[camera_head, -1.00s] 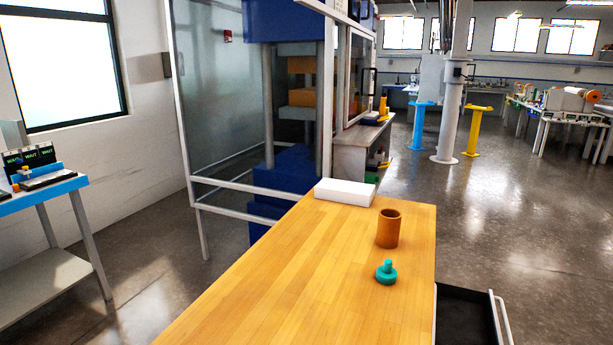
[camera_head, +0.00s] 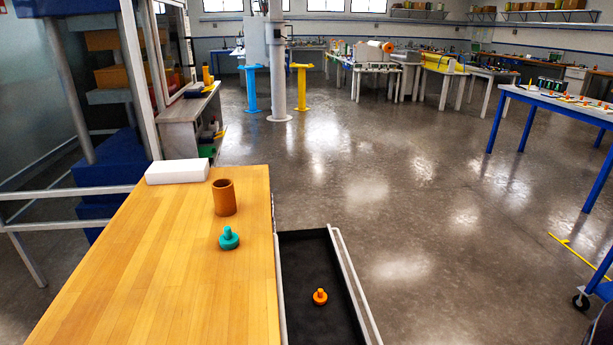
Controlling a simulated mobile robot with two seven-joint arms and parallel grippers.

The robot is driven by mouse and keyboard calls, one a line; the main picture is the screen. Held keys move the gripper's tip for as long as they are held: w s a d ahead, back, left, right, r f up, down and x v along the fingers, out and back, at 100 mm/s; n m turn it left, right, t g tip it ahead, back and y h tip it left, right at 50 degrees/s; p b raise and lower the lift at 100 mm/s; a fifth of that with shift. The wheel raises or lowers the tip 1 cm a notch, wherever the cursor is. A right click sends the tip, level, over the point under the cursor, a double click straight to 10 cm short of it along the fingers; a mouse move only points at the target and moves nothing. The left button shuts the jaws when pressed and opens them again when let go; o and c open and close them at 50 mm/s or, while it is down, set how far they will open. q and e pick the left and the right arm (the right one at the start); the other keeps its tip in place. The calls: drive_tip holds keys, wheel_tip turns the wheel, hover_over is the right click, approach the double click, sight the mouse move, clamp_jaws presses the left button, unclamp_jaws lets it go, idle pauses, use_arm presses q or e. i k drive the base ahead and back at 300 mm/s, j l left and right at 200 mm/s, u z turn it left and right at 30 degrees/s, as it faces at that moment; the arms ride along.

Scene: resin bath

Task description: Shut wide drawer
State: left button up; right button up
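The wide drawer (camera_head: 307,262) stands open, pulled out from the right side of the wooden bench (camera_head: 140,270). It has a dark inside and a pale handle bar (camera_head: 352,280) along its outer right edge. An orange knobbed piece (camera_head: 320,296) lies in the drawer. The drawer's near end is cut off by the bottom of the picture. Neither of my grippers shows in the head view.
On the bench are a brown cup (camera_head: 224,198), a teal knobbed piece (camera_head: 229,239) and a white block (camera_head: 177,171). The floor right of the drawer is clear. A blue wheeled frame (camera_head: 600,285) stands at the far right edge.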

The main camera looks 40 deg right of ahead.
sight(312, 259)
drive_tip(key=k+l+z, duration=0.1)
drive_tip(key=l, duration=0.35)
drive_tip(key=k+l+z, duration=0.1)
drive_tip(key=k+l, duration=0.15)
drive_tip(key=l, duration=0.2)
drive_tip(key=k+l+z, duration=0.1)
drive_tip(key=l, duration=0.35)
drive_tip(key=k+l+z, duration=0.1)
drive_tip(key=l, duration=0.35)
drive_tip(key=k+l+z, duration=0.1)
drive_tip(key=l, duration=0.4)
drive_tip(key=k, duration=0.05)
